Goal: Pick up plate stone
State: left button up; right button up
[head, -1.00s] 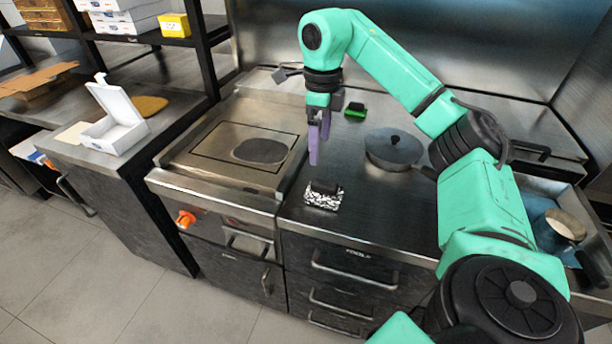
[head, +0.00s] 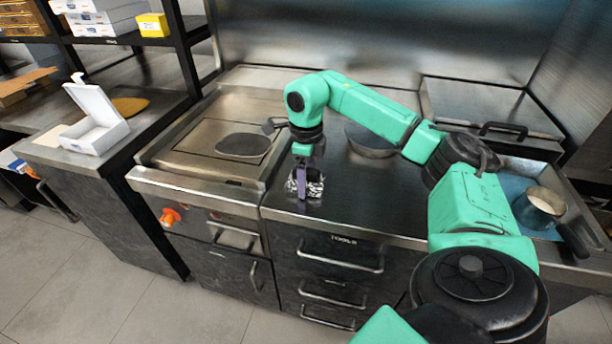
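A small block with a black-and-white speckled pattern (head: 316,188), which looks like the plate stone, lies near the front left edge of the dark steel counter. My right gripper (head: 302,186) reaches down onto it from above. A purple finger overlaps the block in the head view and hides part of it. Only one finger shows clearly, so I cannot tell whether the fingers are closed on the block. The block appears to rest on the counter. My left gripper is not in view.
A griddle (head: 190,150) with a dark round disc (head: 243,146) stands left of the block. A pan (head: 368,143) sits behind my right arm. A saucepan (head: 540,205) is at the right. An open white box (head: 95,122) stands on the left counter. The front counter right of the block is clear.

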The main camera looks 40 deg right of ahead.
jog(key=c, duration=1)
jog(key=shift+r, duration=0.1)
notch_tip(320, 180, up, 9)
jog(key=shift+w, duration=0.1)
notch_tip(320, 180, up, 11)
jog(key=p, duration=0.7)
